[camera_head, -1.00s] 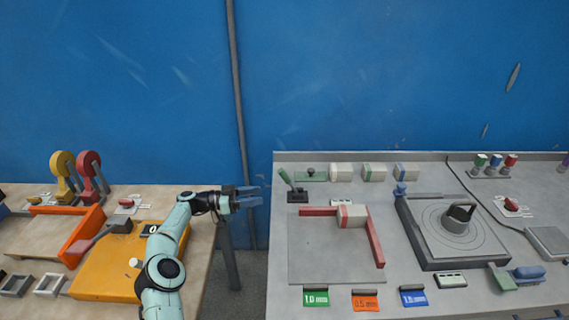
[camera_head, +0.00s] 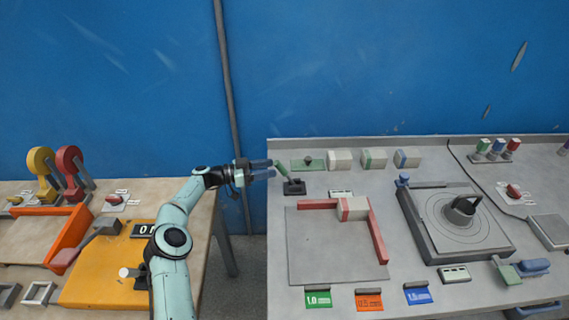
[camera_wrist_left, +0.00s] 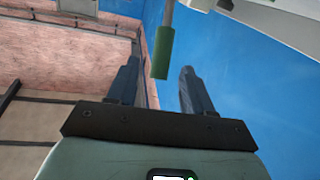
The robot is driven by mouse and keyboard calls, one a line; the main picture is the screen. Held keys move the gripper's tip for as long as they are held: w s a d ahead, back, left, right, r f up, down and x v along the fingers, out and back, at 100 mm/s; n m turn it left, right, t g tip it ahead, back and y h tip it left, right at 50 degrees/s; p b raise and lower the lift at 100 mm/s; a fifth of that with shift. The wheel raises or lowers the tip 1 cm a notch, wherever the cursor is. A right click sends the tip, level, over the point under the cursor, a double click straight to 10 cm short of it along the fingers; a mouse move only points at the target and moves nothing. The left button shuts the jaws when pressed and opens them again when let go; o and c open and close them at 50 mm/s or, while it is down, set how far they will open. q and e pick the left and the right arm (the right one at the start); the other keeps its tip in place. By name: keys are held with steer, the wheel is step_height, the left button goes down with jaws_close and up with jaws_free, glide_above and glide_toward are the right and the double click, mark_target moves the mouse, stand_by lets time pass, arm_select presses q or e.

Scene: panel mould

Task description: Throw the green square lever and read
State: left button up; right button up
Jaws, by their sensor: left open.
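The green lever (camera_head: 283,172) leans up and to the left from its small dark base (camera_head: 294,188) at the back left of the grey table. My left gripper (camera_head: 270,169) is open and empty, with its fingertips close to the lever's upper end in the head view. In the left wrist view the lever's green handle (camera_wrist_left: 162,52) shows beyond and between my left gripper's two spread fingers (camera_wrist_left: 158,82). I cannot tell whether a finger touches it. My right gripper is not in view.
Right of the lever stand a green plate (camera_head: 308,163) and several blocks. In front lies a grey panel with a red corner frame (camera_head: 377,238). A wooden table (camera_head: 205,222) stands left, across a gap.

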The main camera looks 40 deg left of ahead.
mark_target(281, 166)
arm_select(q)
steer(key=p+x, duration=0.1)
steer(key=x, duration=0.4)
steer(key=shift+r, duration=0.15)
steer(key=shift+w+d, duration=0.4)
steer(key=shift+w, duration=0.25)
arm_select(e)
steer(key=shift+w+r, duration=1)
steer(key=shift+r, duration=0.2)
arm_select(q)
steer(key=shift+c, duration=0.4)
jaws_close()
